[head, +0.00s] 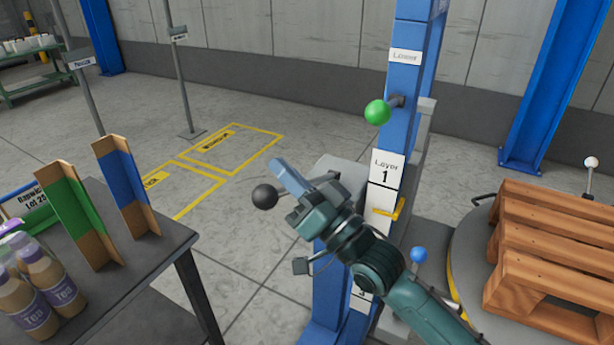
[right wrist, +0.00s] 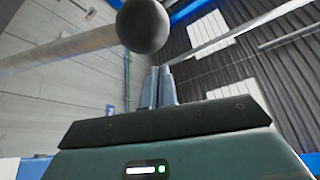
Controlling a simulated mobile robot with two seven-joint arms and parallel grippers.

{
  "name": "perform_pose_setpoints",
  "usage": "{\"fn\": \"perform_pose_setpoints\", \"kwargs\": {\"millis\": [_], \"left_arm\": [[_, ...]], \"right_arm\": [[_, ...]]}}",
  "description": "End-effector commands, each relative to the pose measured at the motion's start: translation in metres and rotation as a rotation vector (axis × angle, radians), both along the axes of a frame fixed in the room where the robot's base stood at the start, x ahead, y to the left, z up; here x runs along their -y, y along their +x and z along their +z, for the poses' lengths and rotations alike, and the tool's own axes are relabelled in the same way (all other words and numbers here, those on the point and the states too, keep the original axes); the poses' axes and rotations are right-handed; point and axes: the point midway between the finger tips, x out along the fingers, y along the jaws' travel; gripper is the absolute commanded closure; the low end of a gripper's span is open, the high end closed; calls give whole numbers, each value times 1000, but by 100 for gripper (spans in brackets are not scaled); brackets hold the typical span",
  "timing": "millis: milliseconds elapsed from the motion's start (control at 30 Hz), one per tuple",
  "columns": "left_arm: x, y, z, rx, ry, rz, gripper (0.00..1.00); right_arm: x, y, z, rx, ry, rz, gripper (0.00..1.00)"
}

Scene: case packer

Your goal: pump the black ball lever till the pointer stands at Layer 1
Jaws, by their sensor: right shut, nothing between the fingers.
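The black ball lever (head: 265,197) sticks out to the left of the blue post (head: 404,75); its rod runs partly behind my right gripper. My right gripper (head: 281,168) is shut and empty, its fingers beside the ball, up and to the right of it. In the right wrist view the ball (right wrist: 143,25) shows just beyond the shut fingertips (right wrist: 160,72); I cannot tell whether they touch. The yellow pointer (head: 388,212) stands on the post's white scale, below the "Layer 1" label (head: 386,168). The lower scale is partly hidden by my right arm. My left gripper is not in view.
A green ball knob (head: 377,112) is higher on the post, under the "Lower" label (head: 405,57); a blue ball knob (head: 419,255) is lower. A dark table (head: 150,262) with bottles (head: 55,280) stands at left. A wooden pallet (head: 550,245) sits at right.

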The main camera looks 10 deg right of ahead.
Motion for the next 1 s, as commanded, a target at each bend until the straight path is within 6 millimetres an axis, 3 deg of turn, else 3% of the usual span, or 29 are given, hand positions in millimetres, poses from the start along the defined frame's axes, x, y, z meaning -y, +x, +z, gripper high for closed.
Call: {"fn": "perform_pose_setpoints", "kwargs": {"millis": [200, 733, 1000], "left_arm": [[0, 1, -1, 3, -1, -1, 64], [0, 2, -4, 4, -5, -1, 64], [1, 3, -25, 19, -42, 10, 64]], "right_arm": [[-7, -5, -20, 0, 2, 0, 100], [-9, -8, -28, 11, -5, 0, 100], [-18, -20, -67, 97, -73, 1, 100]]}}
